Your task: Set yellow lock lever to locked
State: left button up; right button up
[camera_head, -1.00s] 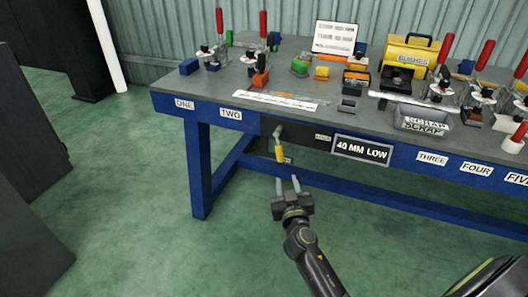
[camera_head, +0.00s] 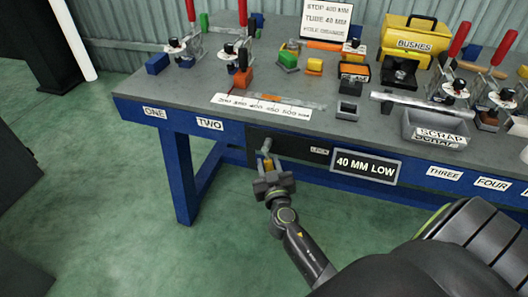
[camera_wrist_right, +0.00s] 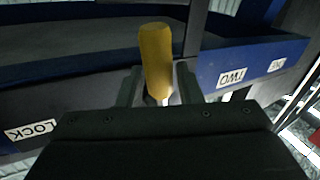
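The yellow lock lever (camera_head: 268,163) sits on the dark front panel below the bench edge, left of the LOCK label (camera_head: 319,151). In the right wrist view the lever (camera_wrist_right: 155,58) stands upright in the picture between my right gripper's fingers. My right gripper (camera_head: 267,168) is at the lever, with one finger on each side of it. In the wrist view the gripper (camera_wrist_right: 158,82) looks open, with small gaps beside the lever. The lever's base is partly hidden behind the gripper body. My left gripper is not in view.
The blue-framed bench (camera_head: 178,175) carries toggle clamps, coloured blocks, a yellow BUSHES box (camera_head: 410,38) and a grey SCRAP tray (camera_head: 437,127). A 40 MM LOW sign (camera_head: 365,166) is right of the lever. The green floor in front is clear.

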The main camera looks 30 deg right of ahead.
jog(key=shift+w+d, duration=0.1)
jog(key=shift+w, duration=0.1)
grip_shut()
jog(key=shift+r, duration=0.1)
